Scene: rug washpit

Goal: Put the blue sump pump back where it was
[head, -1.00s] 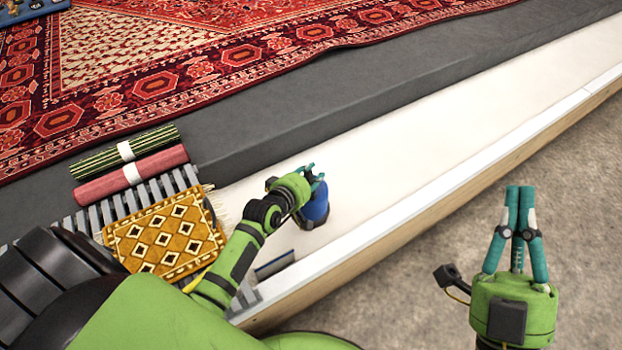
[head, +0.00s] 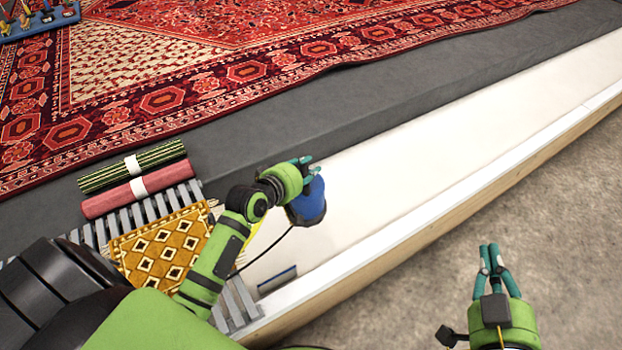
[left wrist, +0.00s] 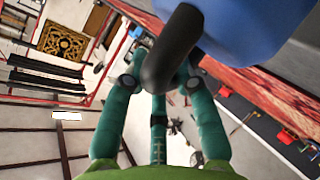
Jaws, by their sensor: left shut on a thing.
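The blue sump pump (head: 311,205) hangs tilted from my left gripper (head: 308,170), over the white trough near its grated end. My left gripper is shut on the pump's dark handle, which shows large in the left wrist view (left wrist: 172,48) with the blue body (left wrist: 245,22) beside it. A thin black cable (head: 268,252) runs from the pump down to the lower left. My right gripper (head: 491,250) is empty above the bare floor at the right, its fingertips together. The pump's underside is mostly hidden.
The white trough (head: 430,165) runs to the upper right, with a pale rim on its near side. A grey grate (head: 235,305) covers its left end, with a yellow patterned mat (head: 160,250) and two rolled rugs (head: 135,190) there. A large red rug (head: 250,72) lies behind.

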